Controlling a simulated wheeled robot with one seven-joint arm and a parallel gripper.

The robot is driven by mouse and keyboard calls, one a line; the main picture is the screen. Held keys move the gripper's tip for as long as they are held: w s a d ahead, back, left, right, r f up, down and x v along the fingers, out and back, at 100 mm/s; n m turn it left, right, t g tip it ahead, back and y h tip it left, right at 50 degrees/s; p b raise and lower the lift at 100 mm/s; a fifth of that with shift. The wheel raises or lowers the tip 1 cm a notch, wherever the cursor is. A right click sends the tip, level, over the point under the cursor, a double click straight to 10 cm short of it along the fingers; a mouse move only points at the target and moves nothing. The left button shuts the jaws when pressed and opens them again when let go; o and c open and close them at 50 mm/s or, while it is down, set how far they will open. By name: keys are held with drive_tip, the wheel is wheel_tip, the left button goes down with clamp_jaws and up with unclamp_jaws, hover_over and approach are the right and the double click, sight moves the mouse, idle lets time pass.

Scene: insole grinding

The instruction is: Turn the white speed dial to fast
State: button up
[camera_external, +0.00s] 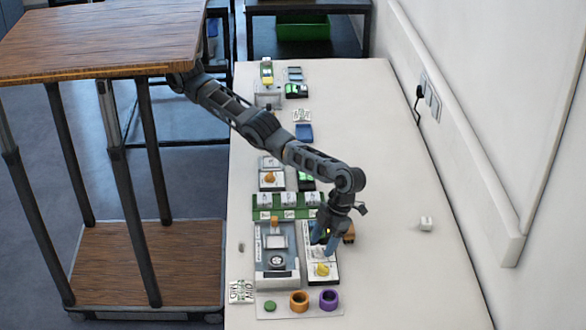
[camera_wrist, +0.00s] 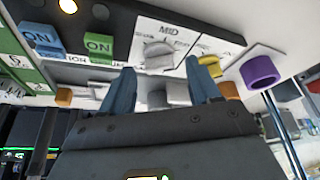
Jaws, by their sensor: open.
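The white speed dial (camera_wrist: 158,54) shows in the wrist view on a white plate of a black control panel, beside the label "MID". In the external view the panel (camera_external: 334,281) lies below my gripper (camera_external: 320,243), which partly hides it, and I cannot make out the dial clearly. In the wrist view the two blue fingers of my gripper (camera_wrist: 162,82) are apart with nothing held between them. The dial appears just beyond the gap between the fingertips; I cannot tell whether they touch it. A yellow dial (camera_wrist: 207,46) sits next to it on the panel.
Orange (camera_external: 299,301) and purple (camera_external: 328,300) rings stand in front. The table's right side is mostly clear.

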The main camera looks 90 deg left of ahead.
wheel_tip(320, 180, up, 11)
drive_tip(key=w+p, duration=0.1)
drive_tip(key=p, duration=0.3)
drive_tip(key=shift+w+a, duration=0.15)
drive_tip(key=shift+a, duration=0.25)
drive_tip(key=shift+f, duration=0.15)
